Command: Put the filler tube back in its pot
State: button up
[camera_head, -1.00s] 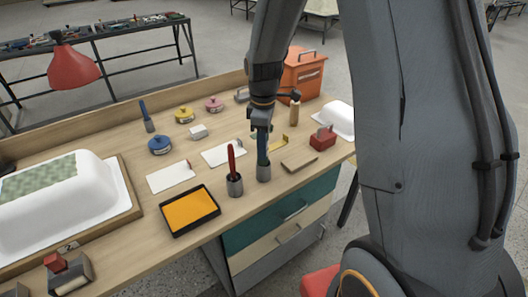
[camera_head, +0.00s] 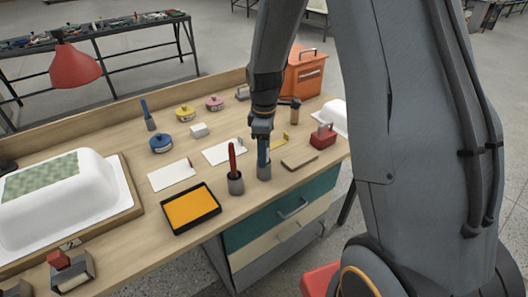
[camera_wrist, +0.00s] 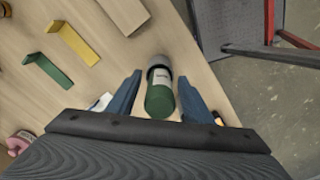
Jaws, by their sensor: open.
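My gripper (camera_head: 263,160) points down, open, over a grey pot (camera_head: 264,173) near the front edge of the bench. In the wrist view, a dark green tube (camera_wrist: 160,101) with a pale label lies between the two blue fingers of my gripper (camera_wrist: 162,82), with a visible gap on each side. A grey collar, seemingly the pot (camera_wrist: 158,62), surrounds its far end. In the head view the fingers mostly hide this tube. I cannot tell how deep it sits.
Just left stands another grey pot (camera_head: 236,186) with a red-handled tool (camera_head: 232,155). A black tray with an orange pad (camera_head: 190,208) lies further left. A wooden block (camera_head: 299,161) and a red-topped block (camera_head: 323,137) lie to the right. A white tub shell (camera_head: 65,195) fills the left.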

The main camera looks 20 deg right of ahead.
notch_tip(320, 180, up, 12)
jog(key=b, duration=0.3)
jog(key=s+f+m, duration=0.3)
jog(key=s+m, duration=0.3)
jog(key=s, duration=0.2)
jog(key=s+f+m+t, duration=0.1)
jog(key=s+f+m, duration=0.2)
jog(key=s+m, duration=0.3)
jog(key=s, duration=0.3)
jog(key=shift+m, duration=0.3)
